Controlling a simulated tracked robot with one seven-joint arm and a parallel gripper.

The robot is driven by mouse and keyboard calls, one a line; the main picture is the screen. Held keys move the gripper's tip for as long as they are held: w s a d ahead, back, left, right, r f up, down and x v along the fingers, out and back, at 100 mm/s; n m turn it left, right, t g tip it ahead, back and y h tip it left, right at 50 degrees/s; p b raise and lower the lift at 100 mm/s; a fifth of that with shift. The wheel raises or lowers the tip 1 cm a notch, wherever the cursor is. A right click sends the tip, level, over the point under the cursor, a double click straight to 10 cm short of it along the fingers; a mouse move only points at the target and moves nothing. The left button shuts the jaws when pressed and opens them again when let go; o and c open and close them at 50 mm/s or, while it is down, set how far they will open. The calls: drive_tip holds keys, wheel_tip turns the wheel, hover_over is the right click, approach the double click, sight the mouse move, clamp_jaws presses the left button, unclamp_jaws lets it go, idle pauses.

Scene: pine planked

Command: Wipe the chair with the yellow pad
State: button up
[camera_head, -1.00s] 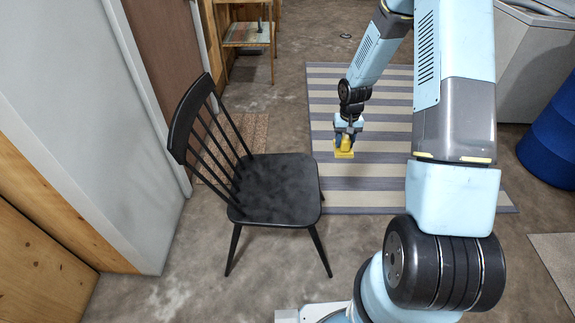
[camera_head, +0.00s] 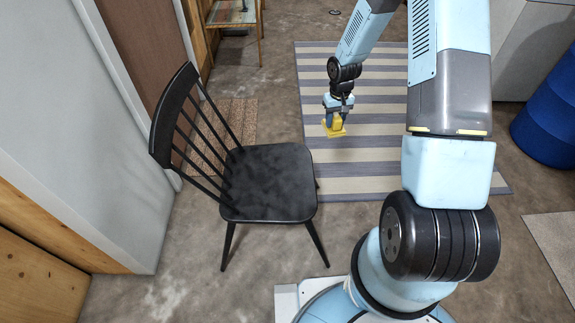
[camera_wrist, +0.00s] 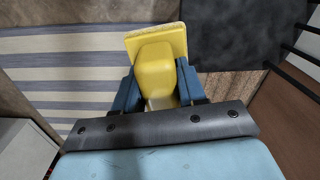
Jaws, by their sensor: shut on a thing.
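A black wooden chair (camera_head: 268,184) with a spindle back stands left of centre in the head view. Its seat has dull, smudged patches. My gripper (camera_head: 335,119) is to the right of the chair and beyond its seat, in the air above the striped rug. It is shut on the yellow pad (camera_head: 334,131), holding it by its raised yellow grip, with the flat pad face pointing down. In the wrist view the pad (camera_wrist: 157,42) sits between the blue fingers of my gripper (camera_wrist: 160,80), and a corner of the dark seat (camera_wrist: 235,35) shows at upper right. The pad is apart from the chair.
A striped rug (camera_head: 380,185) lies on the floor right of the chair. A brown mat (camera_head: 232,120) lies behind it, near a door and white wall (camera_head: 80,120). A small shelf (camera_head: 232,15) stands at the back. A blue barrel (camera_head: 548,125) stands at the right.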

drive_tip(key=shift+s+a+f+m, duration=1.15)
drive_tip(key=shift+a+f+m, duration=2.2)
drive_tip(key=shift+m, duration=1.5)
drive_tip(key=shift+s+a+f+m, duration=1.2)
drive_tip(key=shift+a+f+m, duration=1.5)
drive_tip(key=shift+f+m, duration=1.75)
drive_tip(key=shift+s+a+f+m, duration=1.15)
drive_tip(key=shift+a+f+m, duration=1.95)
drive_tip(key=shift+m, duration=2.2)
drive_tip(key=shift+d+f, duration=0.1)
drive_tip(key=shift+f, duration=0.9)
